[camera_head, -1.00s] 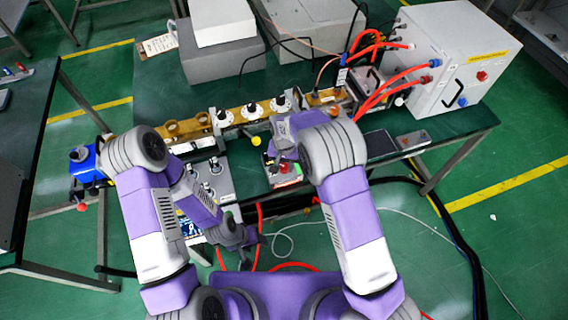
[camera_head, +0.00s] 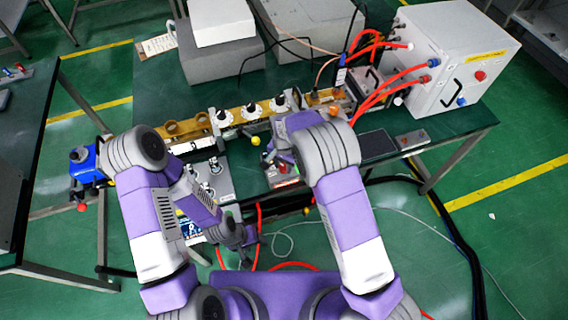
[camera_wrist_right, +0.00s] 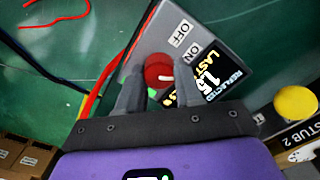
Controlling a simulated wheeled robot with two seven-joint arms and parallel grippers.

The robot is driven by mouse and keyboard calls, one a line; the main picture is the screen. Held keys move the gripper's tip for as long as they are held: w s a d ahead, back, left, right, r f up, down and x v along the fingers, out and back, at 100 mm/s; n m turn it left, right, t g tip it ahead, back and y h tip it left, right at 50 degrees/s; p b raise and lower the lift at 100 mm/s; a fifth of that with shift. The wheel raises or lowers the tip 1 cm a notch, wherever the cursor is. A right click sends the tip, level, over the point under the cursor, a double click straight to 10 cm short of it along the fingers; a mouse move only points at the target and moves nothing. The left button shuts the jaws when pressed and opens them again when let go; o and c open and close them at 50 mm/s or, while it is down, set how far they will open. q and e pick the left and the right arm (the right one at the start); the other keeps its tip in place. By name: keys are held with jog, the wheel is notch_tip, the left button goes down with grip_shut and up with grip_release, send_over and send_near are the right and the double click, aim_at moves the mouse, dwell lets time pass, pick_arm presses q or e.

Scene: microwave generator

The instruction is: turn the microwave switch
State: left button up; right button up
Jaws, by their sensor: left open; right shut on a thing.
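A red round knob (camera_wrist_right: 158,72) sits on a grey switch box (camera_wrist_right: 168,30) marked OFF and ON, with a display reading "REFLECTED" and 1.5. My right gripper (camera_wrist_right: 159,80) is shut on the red knob, one finger on each side of it. In the head view, this gripper (camera_head: 279,161) is over the small box at the table's front edge, and the arm partly hides the box. My left gripper (camera_head: 247,240) is open and empty, low in front of the table, apart from the switch.
A gold waveguide with white dials (camera_head: 252,112) runs along the green table. A white cabinet (camera_head: 445,60) with red hoses stands at the right. A yellow ball-like knob (camera_wrist_right: 296,102) is near my right gripper. Grey boxes (camera_head: 212,62) stand at the back.

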aim_at(284, 165)
jog(key=o, duration=1)
jog(key=shift+o, duration=0.2)
notch_tip(284, 165, up, 8)
jog(key=shift+f+p, duration=0.2)
jog(key=shift+p, duration=0.25)
